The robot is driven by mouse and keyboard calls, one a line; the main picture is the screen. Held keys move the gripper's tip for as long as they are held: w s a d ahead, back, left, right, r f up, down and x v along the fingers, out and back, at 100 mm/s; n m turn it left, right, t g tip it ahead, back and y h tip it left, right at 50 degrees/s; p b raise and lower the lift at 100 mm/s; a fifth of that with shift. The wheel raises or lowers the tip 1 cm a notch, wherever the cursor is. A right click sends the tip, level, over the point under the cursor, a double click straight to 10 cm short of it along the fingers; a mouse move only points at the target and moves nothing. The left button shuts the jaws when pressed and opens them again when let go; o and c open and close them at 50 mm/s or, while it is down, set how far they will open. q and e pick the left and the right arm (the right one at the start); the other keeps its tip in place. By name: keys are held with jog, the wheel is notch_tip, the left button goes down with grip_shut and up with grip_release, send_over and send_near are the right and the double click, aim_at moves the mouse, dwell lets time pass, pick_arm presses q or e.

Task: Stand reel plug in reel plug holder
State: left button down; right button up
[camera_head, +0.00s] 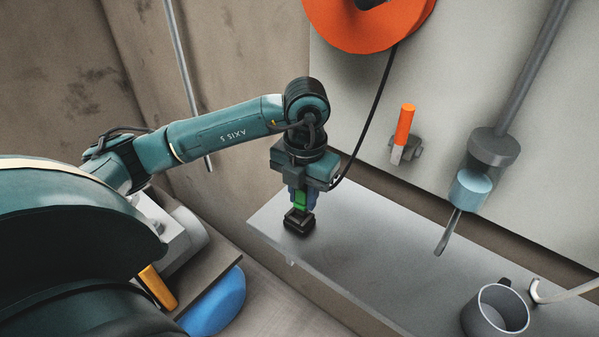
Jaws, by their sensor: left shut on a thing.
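My left gripper (301,197) points down over the grey shelf and is shut on the reel plug, small and mostly hidden between the fingers. Blue and green parts show at the fingertips; I cannot tell which belong to the plug. A black cable from the orange reel (368,32) runs down to the gripper's right side. The small dark block directly below the fingers looks like the reel plug holder (298,222), on the shelf near its left end. I cannot tell whether the plug is inside the holder or just above it. My right gripper is not in view.
The grey shelf (370,255) is clear between the holder and a grey mug (496,310) at lower right. An orange-handled tool (404,125) hangs on the wall. A grey pipe with a light blue collar (468,190) hangs down over the shelf.

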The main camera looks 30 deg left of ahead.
pick_arm(q)
jog(key=n, duration=0.3)
jog(key=r+n, duration=0.1)
jog(key=n, duration=0.1)
jog(key=shift+w+a+n, duration=0.3)
jog(key=shift+w+a, duration=0.1)
jog(key=n, duration=0.3)
jog(key=shift+w+a+r, duration=0.15)
jog(key=shift+a+r, duration=0.05)
jog(key=n, duration=0.2)
jog(key=r+n, duration=0.1)
jog(key=n, duration=0.2)
jog(key=a+n, duration=0.1)
jog(key=n, duration=0.2)
jog(key=shift+w+r, duration=0.15)
jog(key=shift+w, duration=0.25)
